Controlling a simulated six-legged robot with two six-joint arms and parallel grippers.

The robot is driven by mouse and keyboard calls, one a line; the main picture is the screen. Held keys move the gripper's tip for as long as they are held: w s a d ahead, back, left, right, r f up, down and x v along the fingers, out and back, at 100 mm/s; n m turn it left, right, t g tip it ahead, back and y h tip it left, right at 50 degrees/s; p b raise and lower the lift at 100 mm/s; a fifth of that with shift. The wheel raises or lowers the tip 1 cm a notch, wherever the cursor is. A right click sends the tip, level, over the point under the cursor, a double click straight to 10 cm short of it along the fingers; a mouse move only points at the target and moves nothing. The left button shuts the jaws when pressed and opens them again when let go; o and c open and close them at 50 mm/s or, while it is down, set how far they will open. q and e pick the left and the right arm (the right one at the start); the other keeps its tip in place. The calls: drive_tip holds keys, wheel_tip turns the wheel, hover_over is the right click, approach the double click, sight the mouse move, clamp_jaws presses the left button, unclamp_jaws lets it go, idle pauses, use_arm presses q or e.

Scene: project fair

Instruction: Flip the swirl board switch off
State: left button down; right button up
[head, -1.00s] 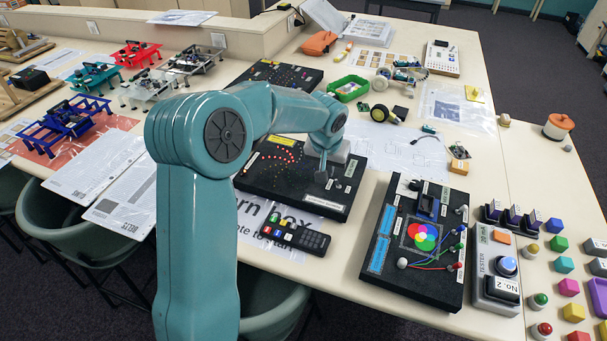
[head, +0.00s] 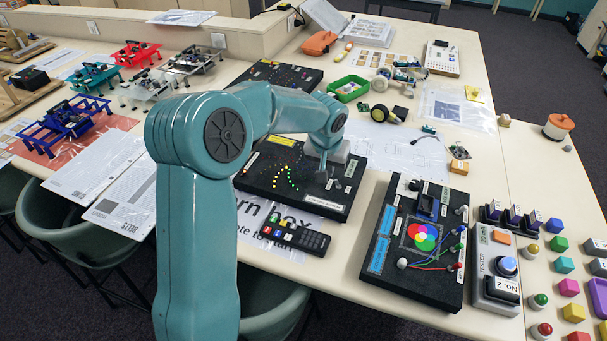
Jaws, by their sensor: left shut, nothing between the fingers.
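The swirl board appears to be the black board (head: 262,178) with a curved pattern of small lights, lying on the table in the middle. The switch cannot be made out; the fingers and arm cover part of the board there. I cannot tell whether the fingertips touch it. My right gripper is not in view.
A second black dotted board (head: 290,76) lies behind. A remote control (head: 295,234) lies in front, near the table edge. A black board with a coloured disc pattern (head: 405,275) and wires stands at the right. White paper (head: 395,150) lies behind it.

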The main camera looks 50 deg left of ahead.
sight(334, 184)
use_arm(q)
drive_tip(key=shift+f, duration=0.25)
drive_tip(key=shift+f+b, duration=1.4)
drive_tip(key=shift+b, duration=0.2)
drive_tip(key=shift+r, duration=0.1)
drive_tip(key=shift+w+d, duration=0.35)
drive_tip(key=shift+d, duration=0.3)
drive_tip(key=shift+w+d, duration=0.15)
drive_tip(key=shift+d, duration=0.05)
drive_tip(key=shift+a+r, duration=0.1)
wheel_tip(334, 184, up, 7)
drive_tip(key=p, duration=0.4)
drive_tip(key=shift+s+a, duration=0.25)
